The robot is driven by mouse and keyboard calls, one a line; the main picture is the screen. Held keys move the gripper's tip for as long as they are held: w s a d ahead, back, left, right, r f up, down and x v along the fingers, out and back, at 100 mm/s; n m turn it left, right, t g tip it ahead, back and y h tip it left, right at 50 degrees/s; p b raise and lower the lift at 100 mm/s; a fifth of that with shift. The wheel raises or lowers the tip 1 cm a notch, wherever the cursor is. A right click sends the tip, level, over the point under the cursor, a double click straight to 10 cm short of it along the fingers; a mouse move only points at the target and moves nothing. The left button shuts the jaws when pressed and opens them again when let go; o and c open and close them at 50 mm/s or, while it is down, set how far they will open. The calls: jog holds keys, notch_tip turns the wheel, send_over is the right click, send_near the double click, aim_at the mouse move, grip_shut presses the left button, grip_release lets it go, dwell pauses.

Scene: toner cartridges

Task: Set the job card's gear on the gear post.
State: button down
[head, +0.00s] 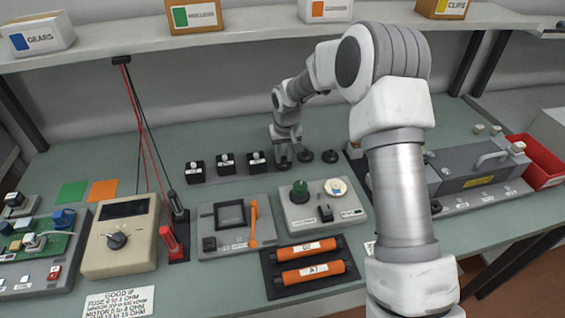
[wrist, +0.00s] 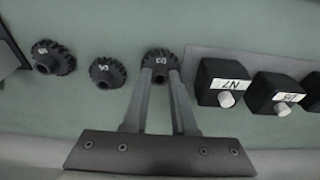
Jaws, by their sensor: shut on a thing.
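My gripper (wrist: 160,77) is shut on the hub of a dark toothed gear (wrist: 161,62), the one nearest the black blocks. The gear's white label is too small to read surely. Two other dark gears, a larger one (wrist: 52,57) and a smaller one (wrist: 107,72), lie apart beside it. In the head view my gripper (head: 283,152) is low over the bench at the back, at the left end of the gear row. I cannot make out the gear post for certain. A small white card (head: 370,248) is partly hidden behind my arm; its text is unreadable.
Black blocks (head: 227,164) stand left of the gears. A grey machine (head: 478,170) and red bin (head: 540,160) stand right.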

jog(key=shift+r+p, duration=0.45)
jog(key=shift+r, duration=0.4)
dwell(0.3)
